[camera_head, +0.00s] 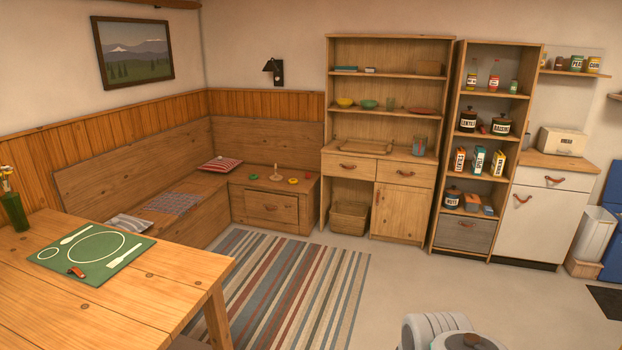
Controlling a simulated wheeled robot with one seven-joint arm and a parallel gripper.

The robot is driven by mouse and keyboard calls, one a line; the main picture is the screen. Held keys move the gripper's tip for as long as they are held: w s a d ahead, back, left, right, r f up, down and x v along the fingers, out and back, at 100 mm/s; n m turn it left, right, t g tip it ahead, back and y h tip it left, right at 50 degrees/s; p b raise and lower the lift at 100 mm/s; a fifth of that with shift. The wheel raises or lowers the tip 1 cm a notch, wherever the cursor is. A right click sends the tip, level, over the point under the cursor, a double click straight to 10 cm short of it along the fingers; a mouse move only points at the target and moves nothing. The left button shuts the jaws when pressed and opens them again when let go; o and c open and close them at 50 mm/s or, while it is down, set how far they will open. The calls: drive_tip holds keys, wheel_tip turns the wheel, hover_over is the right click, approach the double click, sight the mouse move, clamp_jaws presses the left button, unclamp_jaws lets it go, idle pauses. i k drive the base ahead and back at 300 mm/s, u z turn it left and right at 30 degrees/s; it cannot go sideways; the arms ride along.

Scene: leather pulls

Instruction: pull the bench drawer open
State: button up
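The bench drawer (271,207) is in the front of the short end of the wooden corner bench (306,185), near the middle of the head view. Its front looks flush with the bench, so it appears shut. Some white and grey parts of my own body show at the bottom edge, right of the middle, well apart from the drawer. My gripper's fingers cannot be made out.
A striped rug (290,290) lies before the bench on clear floor (410,280). A wooden table (165,285) with a green place mat (60,256) fills the lower left. A hutch (400,215) stands right of the bench, with a basket (349,217) beneath. Small toys lie on the bench top.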

sight(271, 206)
drive_tip(key=z, duration=0.1)
drive_tip(key=i, duration=2.65)
drive_tip(key=u, duration=0.5)
drive_tip(key=i, duration=2.4)
drive_tip(key=u, duration=1)
drive_tip(key=i, duration=1.05)
drive_tip(key=u, duration=0.35)
